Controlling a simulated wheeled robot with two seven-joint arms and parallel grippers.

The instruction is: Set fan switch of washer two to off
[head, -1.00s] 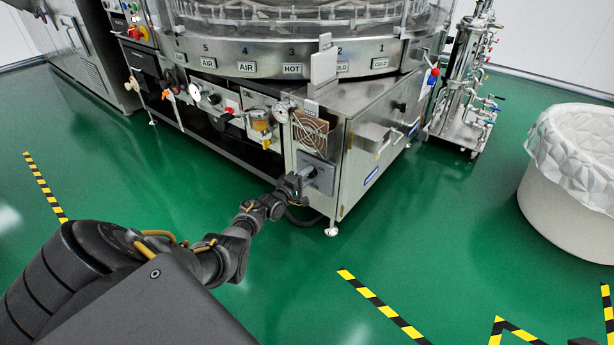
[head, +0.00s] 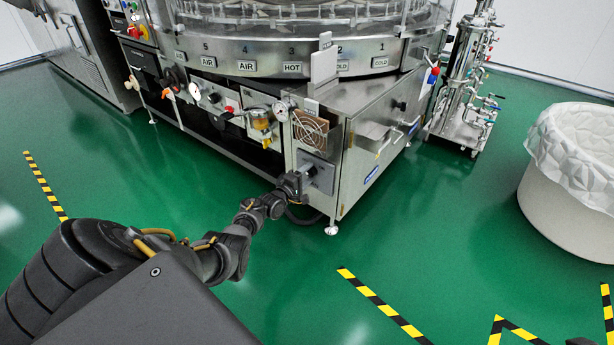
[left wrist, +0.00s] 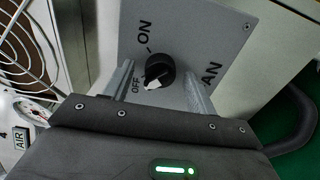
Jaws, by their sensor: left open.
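The fan switch is a round black knob (left wrist: 158,72) with a white pointer mark, on a grey plate (left wrist: 215,28) lettered FAN, ON and OFF. In the left wrist view, the white mark points down and left, close to the OFF lettering. My left gripper (left wrist: 159,76) is open, with one finger on either side of the knob and a visible gap to each. In the head view, my left gripper (head: 304,174) is at the switch plate (head: 322,174) low on the washer's front corner; it hides the knob there. My right gripper is not in view.
A round fan guard (head: 310,128) sits just above the plate, with a pressure gauge (head: 282,111) beside it. The washer cabinet (head: 365,150) has a side handle. A white lined bin (head: 565,190) stands at right.

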